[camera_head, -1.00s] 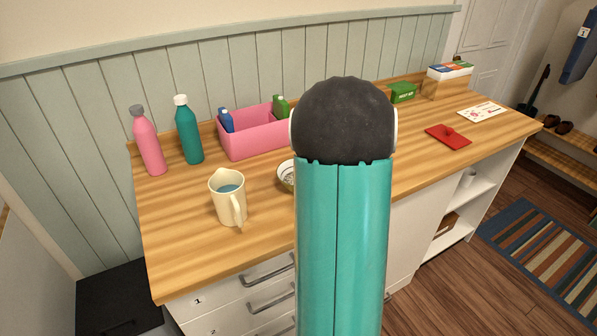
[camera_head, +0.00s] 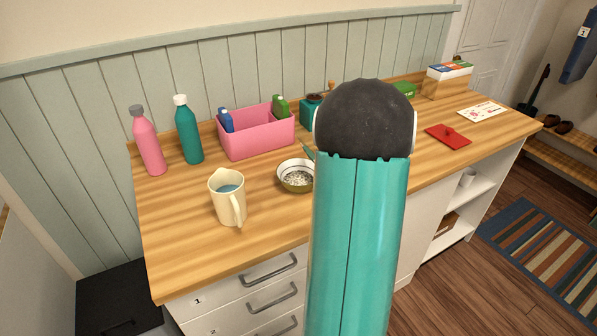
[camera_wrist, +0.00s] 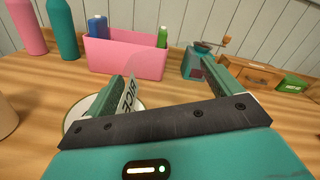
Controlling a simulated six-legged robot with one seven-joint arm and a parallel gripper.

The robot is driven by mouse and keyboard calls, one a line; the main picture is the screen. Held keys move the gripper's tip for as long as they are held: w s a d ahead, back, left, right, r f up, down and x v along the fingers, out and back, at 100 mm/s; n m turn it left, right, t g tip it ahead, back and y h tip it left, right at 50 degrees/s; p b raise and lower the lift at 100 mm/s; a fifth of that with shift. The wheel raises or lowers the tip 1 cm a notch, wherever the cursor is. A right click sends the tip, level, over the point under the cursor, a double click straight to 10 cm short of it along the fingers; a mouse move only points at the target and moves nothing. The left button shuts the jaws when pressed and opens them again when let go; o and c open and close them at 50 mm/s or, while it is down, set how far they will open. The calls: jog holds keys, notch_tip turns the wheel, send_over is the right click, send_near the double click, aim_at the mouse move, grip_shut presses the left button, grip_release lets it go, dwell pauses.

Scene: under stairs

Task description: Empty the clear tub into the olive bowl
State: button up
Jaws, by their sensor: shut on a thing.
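The olive bowl (camera_head: 293,188) stands on the wooden counter to the right of the cream jug, with a pale inside and whitish grains in it. Its pale rim (camera_wrist: 70,117) shows at the left in the wrist view, partly behind my gripper. My gripper (camera_wrist: 160,82) is shut on the clear tub (camera_wrist: 130,94), whose label with dark letters stands near the left finger. The tub is see-through and its outline is faint, so its tilt and contents cannot be told. In the head view my arm hides the gripper and tub.
A cream jug (camera_head: 228,199) with bluish liquid stands left of the bowl. Pink (camera_head: 148,143) and teal (camera_head: 188,132) bottles and a pink bin (camera_head: 257,137) stand along the back. A teal grinder (camera_head: 311,108) is beside the bin. A red item (camera_head: 448,136) lies at right.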

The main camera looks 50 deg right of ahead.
jog(key=d+m, duration=0.2)
jog(key=s+d+f+m, duration=0.1)
jog(key=shift+r, duration=0.15)
jog(key=shift+s+d+r+m, duration=0.15)
jog(key=shift+d+r+m, duration=0.2)
jog(key=shift+m, duration=0.45)
jog(key=shift+d+f, duration=0.2)
jog(key=shift+d, duration=0.05)
jog(key=shift+a+r, duration=0.3)
jog(key=shift+r, duration=1.75)
jog(key=shift+d, duration=0.1)
